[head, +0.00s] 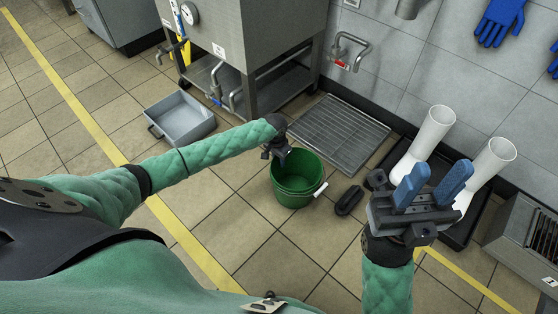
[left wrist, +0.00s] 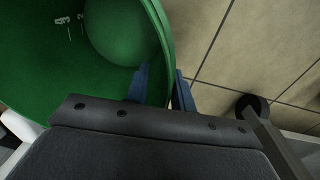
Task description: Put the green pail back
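The green pail (head: 289,197) stands upright in the middle of the head view, with a white grip on its handle at its right side. Whether its base touches the floor is hard to tell. My left gripper (head: 277,153) is at its far left rim. In the left wrist view, the blue fingers (left wrist: 161,88) lie on either side of the wall of the pail (left wrist: 100,45), one inside and one outside, close together and seemingly shut on it. My right gripper (head: 430,187) is empty, its blue fingers wide apart, right of the pail.
A floor grate (head: 335,132) lies behind the pail, and a dark brush-like object (head: 349,200) right of it. White boots (head: 428,138) stand in a black tray. A grey tub (head: 182,118) sits left, near the steel mixer (head: 245,45). Open floor lies in front.

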